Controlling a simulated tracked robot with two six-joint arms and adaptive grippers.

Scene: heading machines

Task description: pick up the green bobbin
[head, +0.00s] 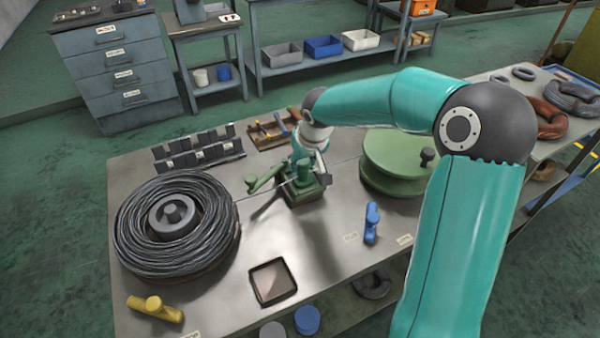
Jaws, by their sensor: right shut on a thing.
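The green bobbin (265,178), a short rod with a small knob at its left end, shows beside a dark green block (303,194) mid-table. My right gripper (304,178) reaches down over this spot and is shut; its jaws are small and partly hidden among the green parts, and the bobbin's right end meets them. I cannot tell whether the bobbin is clear of the table. A blue bobbin-like piece (371,224) lies to the right, and a yellow one (156,310) near the front left corner. My left gripper is out of view.
A large green drum (395,165) stands right of the gripper. A dark rack (198,150) and wooden tray (270,131) sit behind. A square tray (272,282) lies in front.

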